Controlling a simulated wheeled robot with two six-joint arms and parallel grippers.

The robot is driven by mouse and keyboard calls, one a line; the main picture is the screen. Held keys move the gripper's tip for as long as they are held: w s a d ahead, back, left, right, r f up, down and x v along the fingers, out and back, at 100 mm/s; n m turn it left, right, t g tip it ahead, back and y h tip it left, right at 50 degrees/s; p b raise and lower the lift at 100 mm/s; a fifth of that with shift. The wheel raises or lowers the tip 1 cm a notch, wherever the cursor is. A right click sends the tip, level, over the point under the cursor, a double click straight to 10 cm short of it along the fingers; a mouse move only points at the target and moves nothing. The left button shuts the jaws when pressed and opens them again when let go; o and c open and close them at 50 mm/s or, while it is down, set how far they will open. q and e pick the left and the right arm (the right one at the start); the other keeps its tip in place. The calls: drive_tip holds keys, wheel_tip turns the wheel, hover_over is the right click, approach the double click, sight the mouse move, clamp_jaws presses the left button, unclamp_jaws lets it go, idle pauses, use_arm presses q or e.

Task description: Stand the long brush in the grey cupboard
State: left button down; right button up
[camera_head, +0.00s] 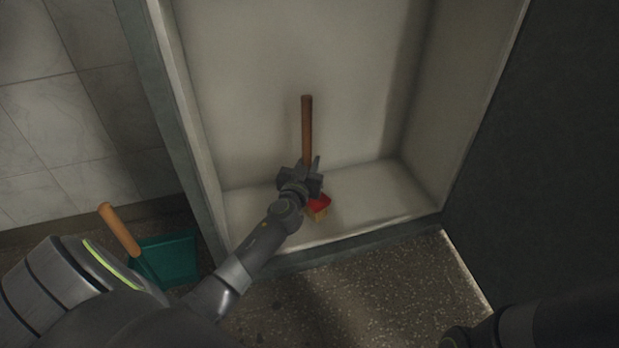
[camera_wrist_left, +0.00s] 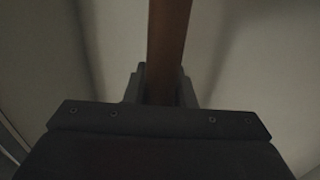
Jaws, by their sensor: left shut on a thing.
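The long brush (camera_head: 307,125) has a brown wooden handle and a red head with pale bristles (camera_head: 318,208). It is upright inside the grey cupboard (camera_head: 345,237), over the cupboard's floor. I cannot tell whether the bristles touch that floor. My left gripper (camera_head: 308,172) reaches in from the left and is shut on the handle, low down, just above the head. In the left wrist view the handle (camera_wrist_left: 168,45) stands between the fingers (camera_wrist_left: 162,88). The gripper hides part of the brush. My right gripper does not show; only a dark part of my right arm shows at bottom right.
A green dustpan (camera_head: 172,258) with an orange-brown handle is on the floor left of the cupboard, partly behind my left arm. The cupboard's side walls and raised front edge surround the brush. The speckled floor (camera_head: 370,285) in front is clear.

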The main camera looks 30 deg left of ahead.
use_arm(q)
drive_tip(key=shift+f+b, duration=1.3)
drive_tip(key=shift+f, duration=0.45)
drive_tip(key=shift+f, duration=0.2)
drive_tip(key=c, duration=1.2)
unclamp_jaws()
drive_tip(key=shift+r, duration=0.15)
